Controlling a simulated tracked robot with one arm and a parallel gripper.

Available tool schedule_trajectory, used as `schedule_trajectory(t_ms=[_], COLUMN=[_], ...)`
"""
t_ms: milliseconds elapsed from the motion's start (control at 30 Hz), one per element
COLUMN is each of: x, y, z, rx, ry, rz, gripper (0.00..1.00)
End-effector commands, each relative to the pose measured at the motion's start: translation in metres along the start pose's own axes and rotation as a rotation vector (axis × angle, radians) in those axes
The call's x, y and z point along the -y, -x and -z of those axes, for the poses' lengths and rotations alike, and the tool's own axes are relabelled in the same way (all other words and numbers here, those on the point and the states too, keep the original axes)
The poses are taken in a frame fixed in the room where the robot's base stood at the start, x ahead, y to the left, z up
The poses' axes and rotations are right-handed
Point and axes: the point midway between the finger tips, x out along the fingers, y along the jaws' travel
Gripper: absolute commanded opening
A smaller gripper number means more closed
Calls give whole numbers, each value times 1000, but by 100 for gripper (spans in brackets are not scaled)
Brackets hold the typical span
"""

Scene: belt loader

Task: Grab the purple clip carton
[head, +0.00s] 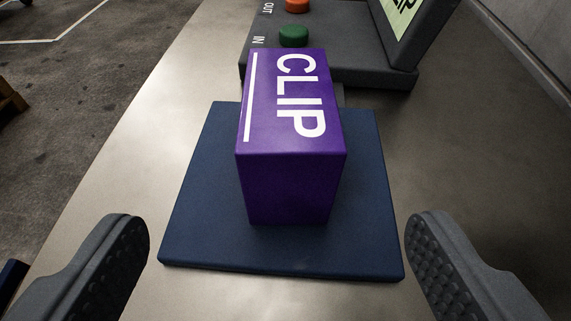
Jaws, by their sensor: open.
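The purple clip carton (290,185) stands upright on a dark blue square pad (195,235) in the middle of the head view. Its top face carries the white word CLIP and a white stripe. My gripper (278,245) is open and empty, with one grey finger at the lower left and the other at the lower right. The fingers are wide apart, on this side of the carton, and do not touch it. The carton's far side is hidden.
The pad lies on a bare metal surface (110,180). Behind the carton is a dark grey control box (365,70) with a green button (293,36) marked IN, an orange button (297,5) marked OUT and a tilted screen (399,15). Concrete floor (80,85) lies at left.

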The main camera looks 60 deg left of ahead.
Motion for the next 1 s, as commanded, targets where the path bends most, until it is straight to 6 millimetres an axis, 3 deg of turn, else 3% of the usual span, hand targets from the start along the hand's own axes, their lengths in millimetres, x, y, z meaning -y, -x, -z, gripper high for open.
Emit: schedule_trajectory(t_ms=[467, 833, 1000], x=[0, 0, 0], y=[-28, -71, -82], z=[1, 0, 0], rx=[0, -2, 0], ry=[2, -3, -1], rz=[2, 2, 0], gripper=[80, 80, 80])
